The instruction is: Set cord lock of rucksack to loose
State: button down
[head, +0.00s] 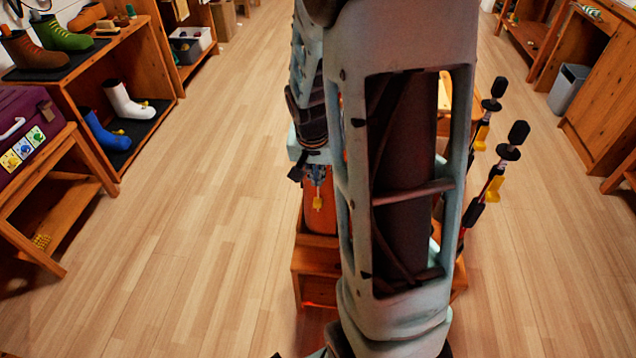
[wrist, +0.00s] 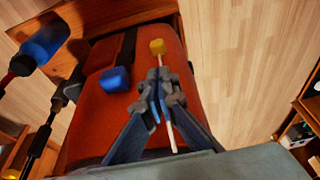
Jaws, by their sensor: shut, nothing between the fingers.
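The orange rucksack (wrist: 165,70) fills the middle of the wrist view. In the head view a strip of it (head: 319,218) shows left of my arm, which hides the rest. A yellow cord lock (wrist: 157,46) sits near the rucksack's far edge, on a thin pale cord (wrist: 169,128) running back toward my gripper. A yellow piece, likely the same lock, shows in the head view (head: 317,203). My gripper (wrist: 161,86) is shut and empty over the rucksack. Its tips are short of the lock in the picture and overlap the cord; contact cannot be told.
A blue buckle (wrist: 115,79) on a dark strap lies left of the fingers. Trekking poles (head: 490,185) stand right of my arm. The rucksack rests on a wooden stand (head: 315,266). A boot shelf (head: 125,105) is at left and a grey bin (head: 568,88) at right. Open floor lies between.

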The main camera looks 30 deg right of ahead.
jog(key=p+v, duration=0.1)
jog(key=v, duration=0.4)
jog(key=shift+s+r, duration=0.1)
jog(key=shift+r, duration=0.25)
